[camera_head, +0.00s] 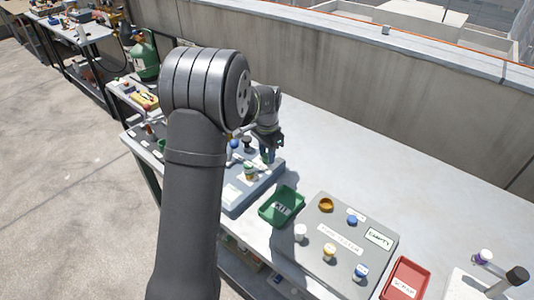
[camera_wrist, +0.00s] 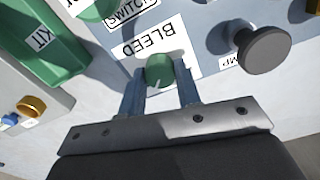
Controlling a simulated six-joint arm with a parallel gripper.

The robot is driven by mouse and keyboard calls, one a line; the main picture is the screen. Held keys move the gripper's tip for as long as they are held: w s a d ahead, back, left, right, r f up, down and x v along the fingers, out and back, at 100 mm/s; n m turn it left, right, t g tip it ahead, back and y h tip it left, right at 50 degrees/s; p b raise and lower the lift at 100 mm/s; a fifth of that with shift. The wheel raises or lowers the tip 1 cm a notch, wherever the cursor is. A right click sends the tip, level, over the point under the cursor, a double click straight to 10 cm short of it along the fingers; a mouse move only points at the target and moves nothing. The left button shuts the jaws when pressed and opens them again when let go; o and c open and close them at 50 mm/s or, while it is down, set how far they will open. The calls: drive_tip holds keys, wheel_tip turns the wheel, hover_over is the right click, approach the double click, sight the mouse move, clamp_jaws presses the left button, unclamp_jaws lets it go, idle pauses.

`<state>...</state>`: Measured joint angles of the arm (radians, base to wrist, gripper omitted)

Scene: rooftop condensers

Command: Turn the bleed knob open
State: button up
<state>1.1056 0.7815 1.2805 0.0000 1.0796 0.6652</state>
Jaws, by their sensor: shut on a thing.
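The green bleed knob (camera_wrist: 160,70) sits on a blue-grey panel beside a white label reading "BLEED" in the wrist view. A pale pointer line shows on the knob's near side. My gripper (camera_wrist: 160,80) has its two blue fingers on either side of the knob and is shut on it. In the head view my gripper (camera_head: 268,155) is at the panel box (camera_head: 240,195), and the bleed knob cannot be made out there behind the fingers.
A dark grey knob (camera_wrist: 263,49) stands right of the bleed knob. A green kit tray (camera_head: 282,207), a grey board (camera_head: 340,240) with several small parts, and a red scrap tray (camera_head: 405,279) lie to the right. The back of the table is clear.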

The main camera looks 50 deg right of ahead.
idle(0.4)
drive_tip(key=o, duration=1)
drive_tip(key=shift+c, duration=0.2)
wheel_tip(320, 180, up, 18)
drive_tip(key=shift+f, duration=0.25)
drive_tip(key=shift+f, duration=0.15)
wheel_tip(320, 180, down, 17)
drive_tip(key=shift+f, duration=0.1)
idle(0.3)
